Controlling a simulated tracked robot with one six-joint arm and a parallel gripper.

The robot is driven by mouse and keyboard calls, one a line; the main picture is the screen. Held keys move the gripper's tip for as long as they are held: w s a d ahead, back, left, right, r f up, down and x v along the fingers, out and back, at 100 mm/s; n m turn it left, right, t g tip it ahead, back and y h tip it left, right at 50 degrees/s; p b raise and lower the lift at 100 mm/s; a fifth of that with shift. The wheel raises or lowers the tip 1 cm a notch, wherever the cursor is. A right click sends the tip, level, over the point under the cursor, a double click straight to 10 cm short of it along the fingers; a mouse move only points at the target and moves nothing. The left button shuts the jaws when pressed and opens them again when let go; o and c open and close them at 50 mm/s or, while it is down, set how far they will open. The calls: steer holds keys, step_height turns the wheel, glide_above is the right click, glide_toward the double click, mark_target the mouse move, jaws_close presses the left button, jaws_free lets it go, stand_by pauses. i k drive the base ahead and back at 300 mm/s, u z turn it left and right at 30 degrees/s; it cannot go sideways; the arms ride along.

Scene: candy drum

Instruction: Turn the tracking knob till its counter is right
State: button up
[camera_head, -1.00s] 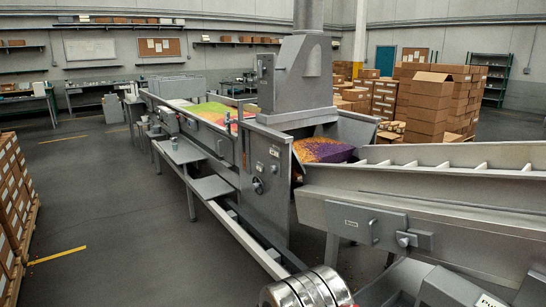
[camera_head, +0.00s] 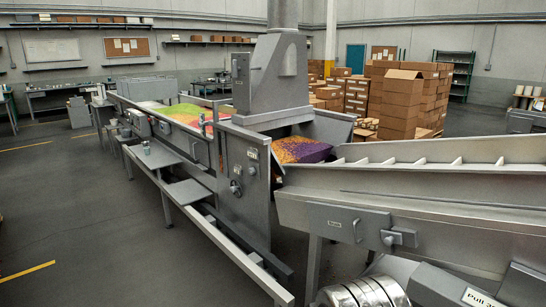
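A small dark round knob (camera_head: 236,188) sits low on the grey upright end panel (camera_head: 243,215) of the long conveyor machine. A second knob-like fitting (camera_head: 390,240) sticks out beside a grey plate with a handle (camera_head: 349,223) on the side of the sloped conveyor at right. I cannot tell which one is the tracking knob. A small pale label (camera_head: 252,154) is on the end panel, too small to read. I cannot make out any counter digits. My gripper is not in view.
A shiny ribbed metal cylinder (camera_head: 362,293) shows at the bottom edge; I cannot tell what it belongs to. A grey cover labelled "Pull" (camera_head: 470,292) is beside it. Cardboard boxes (camera_head: 400,98) stand behind. The floor (camera_head: 70,215) at left is clear.

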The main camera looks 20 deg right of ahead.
mark_target(251, 171)
steer(key=u, duration=0.05)
steer(key=i, duration=1)
steer(key=u, duration=0.6)
steer(key=i, duration=0.75)
steer(key=u, duration=0.4)
steer(key=i, duration=1.85)
